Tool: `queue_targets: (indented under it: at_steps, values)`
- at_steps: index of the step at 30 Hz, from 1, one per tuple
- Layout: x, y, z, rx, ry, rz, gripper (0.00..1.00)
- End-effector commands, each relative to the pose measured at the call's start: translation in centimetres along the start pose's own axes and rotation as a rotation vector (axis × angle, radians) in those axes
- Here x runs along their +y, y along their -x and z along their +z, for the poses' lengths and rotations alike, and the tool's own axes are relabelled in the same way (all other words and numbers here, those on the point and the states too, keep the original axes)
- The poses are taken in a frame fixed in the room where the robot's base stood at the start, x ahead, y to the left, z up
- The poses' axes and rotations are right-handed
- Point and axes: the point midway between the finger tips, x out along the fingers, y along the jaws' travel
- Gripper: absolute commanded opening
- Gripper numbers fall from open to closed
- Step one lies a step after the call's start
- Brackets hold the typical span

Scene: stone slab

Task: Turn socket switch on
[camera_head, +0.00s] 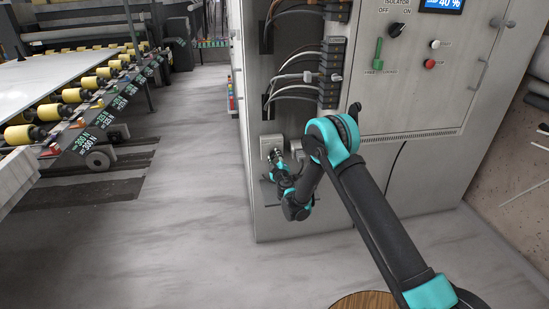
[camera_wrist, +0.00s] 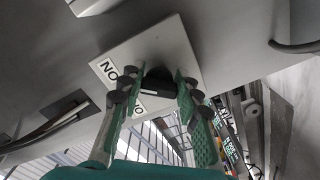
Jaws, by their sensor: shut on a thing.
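The socket switch is a light grey square box (camera_head: 270,144) low on the cabinet's left face. In the wrist view its square plate (camera_wrist: 178,42) appears tilted, with white labels (camera_wrist: 107,70) whose letters look turned over. A dark knob (camera_wrist: 159,78) sits at the plate's lower part. My gripper (camera_wrist: 160,90) has its two green-padded fingers on either side of the knob, closed on it. In the head view my gripper (camera_head: 279,162) is at the box, small and partly merged with it, and the knob is not clear there.
Thick cables (camera_head: 297,78) hang above the switch. A roller conveyor (camera_head: 75,110) stands at left. The floor between (camera_head: 195,200) is clear.

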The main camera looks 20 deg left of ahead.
Motion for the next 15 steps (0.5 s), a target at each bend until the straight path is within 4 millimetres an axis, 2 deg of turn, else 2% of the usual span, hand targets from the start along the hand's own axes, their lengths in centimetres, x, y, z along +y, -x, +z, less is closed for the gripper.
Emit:
queue_targets:
  at_steps: [15]
  values:
    - [-0.04, 0.08, 0.11, -0.001, -0.040, 0.001, 0.04]
